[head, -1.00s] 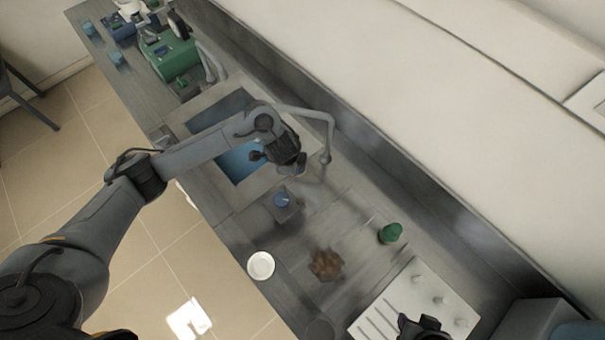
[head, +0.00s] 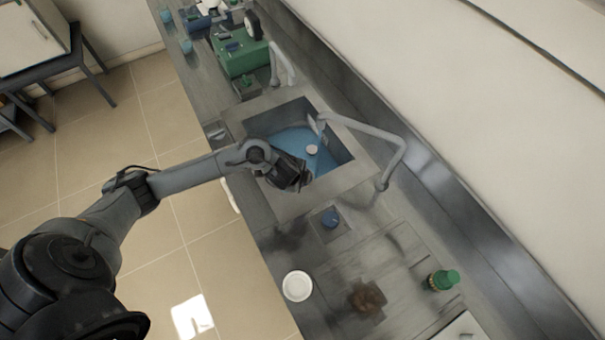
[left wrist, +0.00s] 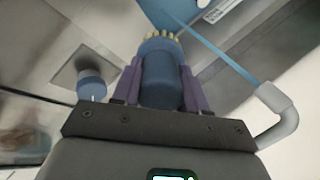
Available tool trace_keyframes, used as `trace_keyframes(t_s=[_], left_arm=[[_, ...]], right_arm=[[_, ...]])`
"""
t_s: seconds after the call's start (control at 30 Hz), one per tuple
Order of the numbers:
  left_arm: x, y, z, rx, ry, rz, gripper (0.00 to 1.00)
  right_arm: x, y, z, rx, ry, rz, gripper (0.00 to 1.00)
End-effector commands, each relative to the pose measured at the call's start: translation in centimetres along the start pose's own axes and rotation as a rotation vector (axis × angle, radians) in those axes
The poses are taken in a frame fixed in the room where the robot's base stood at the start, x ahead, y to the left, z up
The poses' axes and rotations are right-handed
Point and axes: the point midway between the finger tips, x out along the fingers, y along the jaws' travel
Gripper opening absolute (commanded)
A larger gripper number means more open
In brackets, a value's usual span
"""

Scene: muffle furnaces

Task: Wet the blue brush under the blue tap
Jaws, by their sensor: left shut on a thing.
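My left gripper (head: 305,182) is over the near side of the sink, below and left of the spout in the head view. In the left wrist view its purple fingers (left wrist: 160,88) are shut on the blue brush (left wrist: 162,75), with its pale yellow bristles pointing away from the gripper. The blue tap's knob (head: 330,218) stands on a square plate beside the sink; it also shows in the left wrist view (left wrist: 91,86). A blue water stream (left wrist: 215,47) runs from the grey spout (left wrist: 276,112), passing right of the bristles; contact cannot be told. My right gripper is out of view.
The sink rim (head: 290,207) surrounds a blue basin. A bent grey pipe (head: 400,152) arches over the sink's right side. A white dish (head: 297,286), a brown lump (head: 367,297) and a green-capped jar (head: 442,281) stand on the counter. A green machine (head: 238,52) is beyond the sink.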

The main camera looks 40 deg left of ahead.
Motion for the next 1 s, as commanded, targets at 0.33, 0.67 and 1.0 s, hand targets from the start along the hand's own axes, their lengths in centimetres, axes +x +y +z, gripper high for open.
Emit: trace_keyframes(t_s=[0.33,0.67,1.0], left_arm=[[1.6,-1.4,-0.4,-0.002,0.002,-0.004,0.19],[3.8,-3.8,-0.9,-0.001,0.001,-0.004,0.19],[6.0,-6.3,-1.5,-0.002,0.001,-0.004,0.19]], right_arm=[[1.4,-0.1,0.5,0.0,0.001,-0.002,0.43],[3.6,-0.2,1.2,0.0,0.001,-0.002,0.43],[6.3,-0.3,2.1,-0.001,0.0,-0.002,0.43]])
